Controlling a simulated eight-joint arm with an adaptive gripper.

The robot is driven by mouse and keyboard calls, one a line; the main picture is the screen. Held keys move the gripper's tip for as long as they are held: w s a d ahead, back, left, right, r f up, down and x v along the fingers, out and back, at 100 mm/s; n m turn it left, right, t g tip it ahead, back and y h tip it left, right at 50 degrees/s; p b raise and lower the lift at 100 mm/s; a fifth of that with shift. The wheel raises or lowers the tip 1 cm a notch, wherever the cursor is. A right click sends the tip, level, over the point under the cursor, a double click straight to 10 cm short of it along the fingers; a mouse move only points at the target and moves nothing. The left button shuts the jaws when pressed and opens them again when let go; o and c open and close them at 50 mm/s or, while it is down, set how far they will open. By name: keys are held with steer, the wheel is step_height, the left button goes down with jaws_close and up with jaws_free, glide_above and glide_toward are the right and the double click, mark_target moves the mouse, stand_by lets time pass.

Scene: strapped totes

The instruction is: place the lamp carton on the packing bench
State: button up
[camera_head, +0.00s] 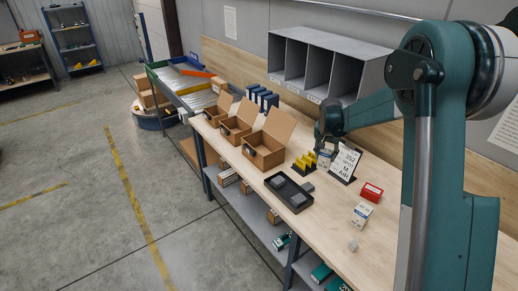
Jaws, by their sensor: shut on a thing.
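My gripper (325,147) is over the packing bench (388,240), at the end of my arm reaching in from the right. It is shut on a small white and blue carton (325,159), which I take to be the lamp carton; its print is too small to read. The carton is at or just above the bench top, and I cannot tell whether it touches. It is between a yellow rack and a printed sign, partly hidden by my gripper. A similar white and blue carton (361,214) stands nearer on the bench.
The yellow rack (304,162), black tray (289,191) and printed sign (345,163) stand close by. A red box (372,192) and small grey cube (353,245) lie nearer. Open brown boxes (264,150) line the left edge; grey cubbies (318,66) stand behind. Bare wood shows at front.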

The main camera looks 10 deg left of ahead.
mark_target(324, 159)
steer(key=shift+f, duration=0.1)
steer(key=shift+f, duration=3.05)
steer(key=shift+f, duration=0.1)
steer(key=shift+f+p, duration=0.3)
steer(key=shift+f, duration=1.5)
steer(key=shift+f, duration=0.2)
steer(key=o, duration=0.9)
steer(key=shift+r, duration=0.1)
steer(key=shift+r, duration=0.1)
steer(key=shift+v, duration=6.05)
